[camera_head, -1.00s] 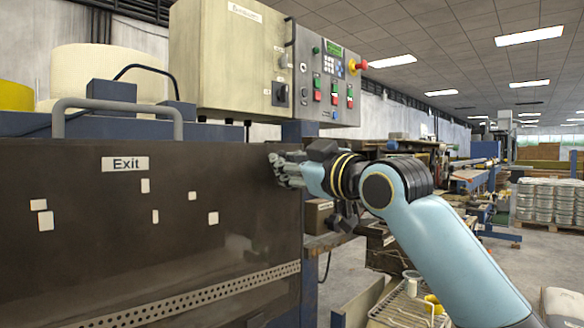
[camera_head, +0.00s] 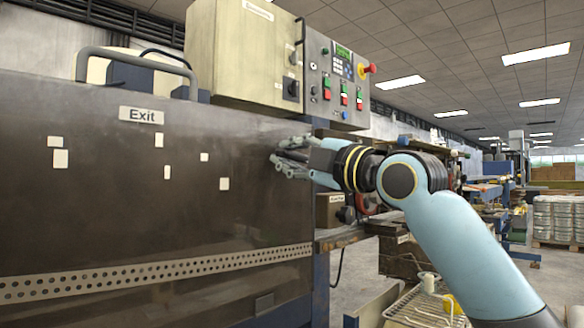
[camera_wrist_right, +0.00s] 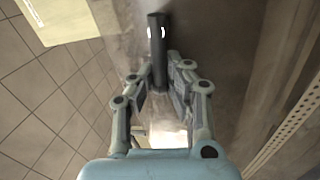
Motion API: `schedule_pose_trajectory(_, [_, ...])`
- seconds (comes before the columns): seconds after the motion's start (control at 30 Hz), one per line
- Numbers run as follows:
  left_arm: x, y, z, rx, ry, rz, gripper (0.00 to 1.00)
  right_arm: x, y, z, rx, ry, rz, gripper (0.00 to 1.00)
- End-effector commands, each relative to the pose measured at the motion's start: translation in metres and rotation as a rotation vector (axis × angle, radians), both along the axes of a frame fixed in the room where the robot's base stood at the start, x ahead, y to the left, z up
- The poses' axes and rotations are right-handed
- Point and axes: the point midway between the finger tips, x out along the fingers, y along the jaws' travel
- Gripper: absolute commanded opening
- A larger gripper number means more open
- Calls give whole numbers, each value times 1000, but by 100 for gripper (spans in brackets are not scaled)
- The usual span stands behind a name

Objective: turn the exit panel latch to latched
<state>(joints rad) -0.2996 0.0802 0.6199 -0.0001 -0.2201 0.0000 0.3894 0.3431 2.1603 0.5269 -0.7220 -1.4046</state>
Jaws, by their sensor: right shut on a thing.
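The exit panel (camera_head: 110,225) is a large dark brown sheet on the left of the head view, with a white "Exit" label (camera_head: 141,115). My right gripper (camera_head: 282,160) is at the panel's upper right part. In the right wrist view, the panel latch (camera_wrist_right: 156,35) is a dark upright bar with two small white marks. The fingers of my right gripper (camera_wrist_right: 159,85) are around the bar's lower end, shut on it. In the head view the fingers and hand hide the latch. My left gripper is out of view.
A grey tube handle (camera_head: 130,55) runs along the panel's top. Behind stand a beige cabinet (camera_head: 240,50) and a control box (camera_head: 340,85) with buttons and a red knob. A wire rack (camera_head: 425,305) is at the lower right, below my right arm.

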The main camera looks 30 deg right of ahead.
Motion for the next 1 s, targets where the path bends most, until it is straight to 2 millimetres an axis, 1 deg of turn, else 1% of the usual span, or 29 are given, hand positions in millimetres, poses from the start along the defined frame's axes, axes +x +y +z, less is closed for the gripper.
schedule_pose_trajectory(0.03, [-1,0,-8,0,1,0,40,0,0,-6,-27,-8,0,0])
schedule_pose_trajectory(0.3, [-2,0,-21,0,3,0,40,0,0,-9,-129,-43,1,0])
schedule_pose_trajectory(0.9, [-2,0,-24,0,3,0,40,0,0,-9,-162,-52,0,0])
schedule_pose_trajectory(0.93, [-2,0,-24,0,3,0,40,0,0,-9,-162,-52,0,16])
schedule_pose_trajectory(1.0, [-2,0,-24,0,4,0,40,0,0,-9,-162,-52,0,25])
